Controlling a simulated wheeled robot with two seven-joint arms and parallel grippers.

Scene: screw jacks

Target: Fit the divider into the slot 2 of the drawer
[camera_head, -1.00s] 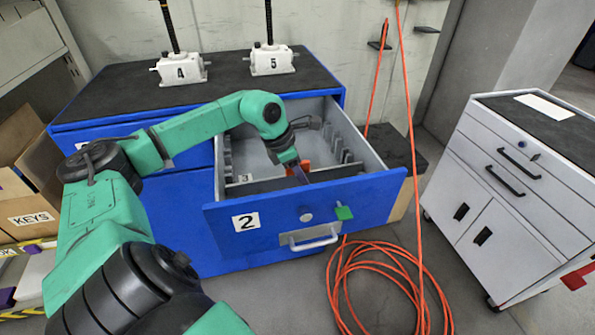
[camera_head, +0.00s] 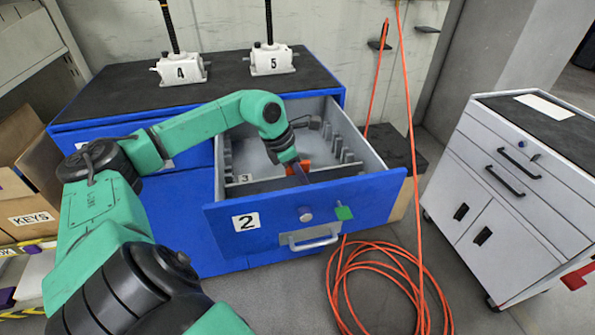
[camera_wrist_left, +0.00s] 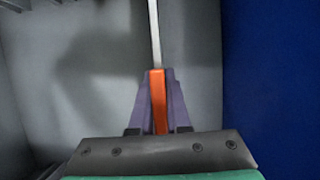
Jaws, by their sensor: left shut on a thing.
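The blue drawer front (camera_head: 375,196) with label 2 is pulled out of the blue cabinet. Upright slot ribs line its left wall (camera_head: 228,158) and right wall (camera_head: 346,149). My left gripper (camera_head: 299,171) is inside the drawer, near the front panel, shut on the orange grip (camera_wrist_left: 158,100) of the divider. In the left wrist view the divider's pale thin edge (camera_wrist_left: 154,35) runs away from the grip, roughly parallel to the blue panel. In the head view a dark plate (camera_head: 336,173) spans the drawer beside the gripper. I cannot tell whether its ends are seated in slots. My right gripper is out of view.
Screw jacks 4 (camera_head: 181,70) and 5 (camera_head: 271,60) stand on the cabinet top. A small label 3 (camera_head: 246,178) shows inside the drawer. An orange cable (camera_head: 385,275) lies coiled on the floor. A grey tool cart (camera_head: 510,200) stands at the right.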

